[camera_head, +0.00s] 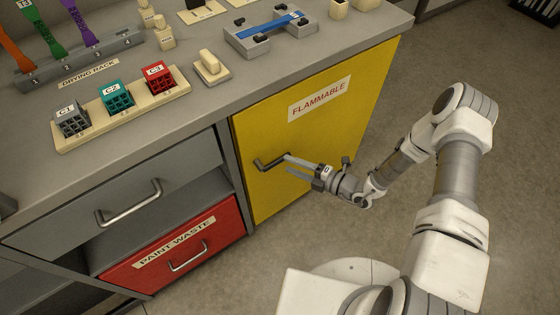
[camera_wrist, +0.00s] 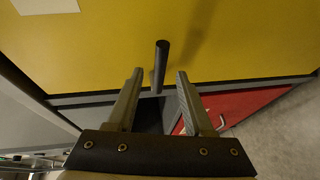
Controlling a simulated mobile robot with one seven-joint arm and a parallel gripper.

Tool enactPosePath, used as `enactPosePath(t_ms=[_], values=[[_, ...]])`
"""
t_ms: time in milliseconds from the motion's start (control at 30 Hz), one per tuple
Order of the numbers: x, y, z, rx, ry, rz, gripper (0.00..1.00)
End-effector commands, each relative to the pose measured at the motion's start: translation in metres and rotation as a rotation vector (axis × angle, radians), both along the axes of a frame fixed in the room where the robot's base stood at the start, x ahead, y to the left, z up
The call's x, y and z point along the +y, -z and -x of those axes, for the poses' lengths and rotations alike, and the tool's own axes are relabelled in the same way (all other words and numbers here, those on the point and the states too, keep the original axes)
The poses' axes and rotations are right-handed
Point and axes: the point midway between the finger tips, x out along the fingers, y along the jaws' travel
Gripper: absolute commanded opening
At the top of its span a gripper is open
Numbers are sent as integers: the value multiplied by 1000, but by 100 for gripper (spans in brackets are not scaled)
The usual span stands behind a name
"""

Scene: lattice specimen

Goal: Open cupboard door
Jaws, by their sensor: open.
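The yellow cupboard door (camera_head: 320,130) with a FLAMMABLE label (camera_head: 320,98) is shut, flush with the bench front. Its dark bar handle (camera_head: 268,163) is on the left side of the door. My gripper (camera_head: 288,164) is open at the handle.
Left of the door are a grey drawer (camera_head: 120,190) and a red PAINT WASTE drawer (camera_head: 175,250). The benchtop (camera_head: 225,95) above holds cube specimens on a tray (camera_head: 125,125), a drying rack (camera_head: 80,65) and a blue piece in a fixture (camera_head: 270,35). The floor (camera_head: 450,70) right of the door is clear.

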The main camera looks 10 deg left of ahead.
Motion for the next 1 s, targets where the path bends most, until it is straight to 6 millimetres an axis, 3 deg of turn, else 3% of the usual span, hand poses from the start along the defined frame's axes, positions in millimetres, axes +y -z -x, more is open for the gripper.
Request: enactPosePath(t_ms=[100, 300, 667, 933, 1000], values=[[22, 6, -6, 0, -3, 1, 52], [41, 9, -13, 0, -1, 1, 52], [46, 9, -15, 0, 0, 1, 52], [46, 9, -15, 0, 0, 1, 5], [46, 9, -15, 0, 0, 1, 0]])
